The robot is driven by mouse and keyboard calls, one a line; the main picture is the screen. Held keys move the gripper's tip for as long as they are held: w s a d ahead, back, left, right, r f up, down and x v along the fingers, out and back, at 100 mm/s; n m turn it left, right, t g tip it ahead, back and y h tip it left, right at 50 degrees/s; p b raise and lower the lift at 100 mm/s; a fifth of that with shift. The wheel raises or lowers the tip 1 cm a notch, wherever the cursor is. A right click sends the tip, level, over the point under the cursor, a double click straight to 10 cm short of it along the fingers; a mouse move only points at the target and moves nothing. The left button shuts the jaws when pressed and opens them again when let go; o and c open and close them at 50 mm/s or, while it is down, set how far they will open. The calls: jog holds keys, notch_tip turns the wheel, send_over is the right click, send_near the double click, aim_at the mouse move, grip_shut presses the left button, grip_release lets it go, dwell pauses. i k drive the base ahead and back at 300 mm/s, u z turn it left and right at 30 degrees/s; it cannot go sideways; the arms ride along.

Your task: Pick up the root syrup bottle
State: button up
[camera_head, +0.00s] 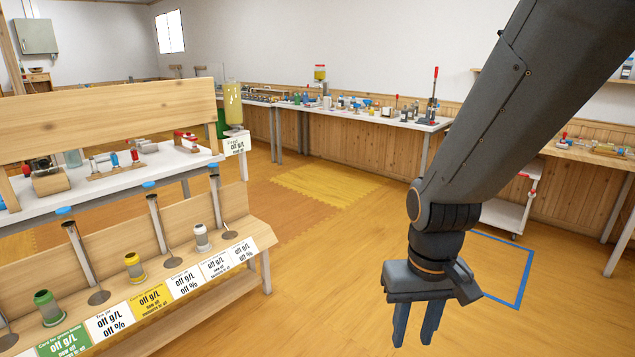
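I cannot tell which, if any, is the root syrup bottle; the small print on the cards is too small to read. My gripper (416,336) points down over the open floor, to the right of the rack and well apart from the bottles. Its two blue fingers are apart, with nothing visible between them.
The wooden rack (245,214) carries blue-topped taps and a row of cards. A long bench (440,124) with many small items lines the back wall. A white cart (510,216) stands at right. The middle floor is clear.

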aim_at(411, 108)
jog(key=u, duration=0.1)
jog(key=i, duration=2.35)
jog(key=z, duration=0.4)
jog(key=i, duration=2.15)
jog(key=z, duration=0.65)
jog(key=i, duration=0.5)
jog(key=z, duration=0.05)
